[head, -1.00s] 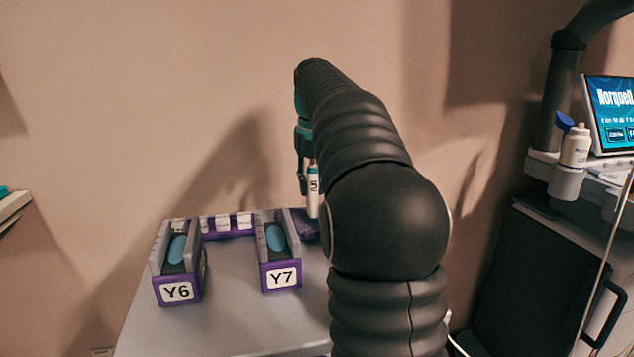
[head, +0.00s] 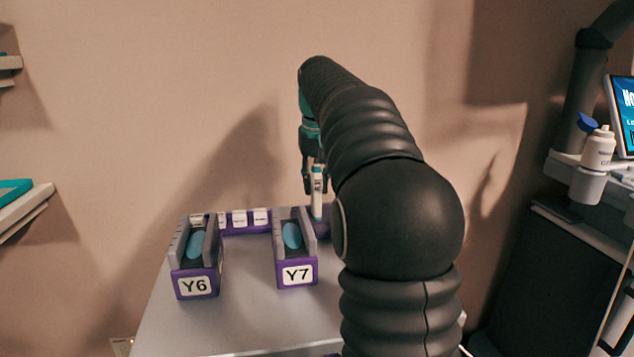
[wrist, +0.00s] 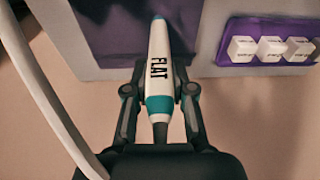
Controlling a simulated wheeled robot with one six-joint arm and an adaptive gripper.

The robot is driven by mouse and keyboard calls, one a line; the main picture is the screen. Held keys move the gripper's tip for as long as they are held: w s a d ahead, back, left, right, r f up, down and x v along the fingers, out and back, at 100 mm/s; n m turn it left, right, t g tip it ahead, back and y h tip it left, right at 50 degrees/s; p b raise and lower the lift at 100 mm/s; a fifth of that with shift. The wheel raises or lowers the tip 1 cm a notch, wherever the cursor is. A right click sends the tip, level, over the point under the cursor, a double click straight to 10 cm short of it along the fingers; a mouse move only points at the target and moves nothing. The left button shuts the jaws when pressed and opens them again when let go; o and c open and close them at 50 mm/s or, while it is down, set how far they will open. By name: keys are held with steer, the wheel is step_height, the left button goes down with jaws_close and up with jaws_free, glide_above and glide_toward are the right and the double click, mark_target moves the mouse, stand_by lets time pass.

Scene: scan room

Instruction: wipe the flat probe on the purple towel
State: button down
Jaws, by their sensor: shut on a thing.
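The flat probe (wrist: 157,60) is white with teal bands and the word FLAT. It lies between the fingers of my gripper (wrist: 159,90), which is shut on it. In the head view my gripper (head: 314,188) holds the probe (head: 317,195) upright, its lower end at the back of the table. The purple towel (wrist: 112,32) lies around the probe's far end in the wrist view; I cannot tell if they touch. In the head view the towel (head: 323,228) shows only as a purple strip, mostly hidden by my arm.
Two purple-and-grey cradles, Y6 (head: 195,262) and Y7 (head: 296,250), stand on the grey table (head: 250,318), left of my arm. A purple strip with white blocks (head: 240,219) lies behind them. A bottle (head: 598,148) stands in a holder at right. A pale cable (wrist: 45,85) crosses the wrist view.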

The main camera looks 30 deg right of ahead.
steer(key=shift+d, duration=0.1)
steer(key=shift+s+d+p, duration=0.2)
steer(key=shift+s+d, duration=0.05)
steer(key=shift+d, duration=0.45)
steer(key=shift+s+d+p, duration=0.2)
steer(key=shift+d+p, duration=0.05)
steer(key=shift+d, duration=0.4)
steer(key=shift+s+d+p, duration=0.2)
steer(key=shift+s+d, duration=0.05)
steer(key=shift+d, duration=0.45)
steer(key=shift+a, duration=0.15)
steer(key=shift+w+a+p, duration=0.15)
steer(key=shift+w+a, duration=0.1)
steer(key=shift+a, duration=0.45)
steer(key=shift+w+a+p, duration=0.15)
steer(key=shift+w+a, duration=0.05)
steer(key=shift+a, duration=0.45)
steer(key=shift+w+a+p, duration=0.15)
steer(key=shift+w+a, duration=0.1)
steer(key=shift+a, duration=0.45)
steer(key=shift+d, duration=0.2)
steer(key=shift+s+d+p, duration=0.15)
steer(key=shift+s+d, duration=0.1)
steer(key=shift+d, duration=0.4)
steer(key=shift+s+d+p, duration=0.1)
steer(key=shift+s+d, duration=0.1)
steer(key=shift+d, duration=0.5)
steer(key=shift+s+d+p, duration=0.15)
steer(key=shift+s+d, duration=0.1)
steer(key=shift+d, duration=0.4)
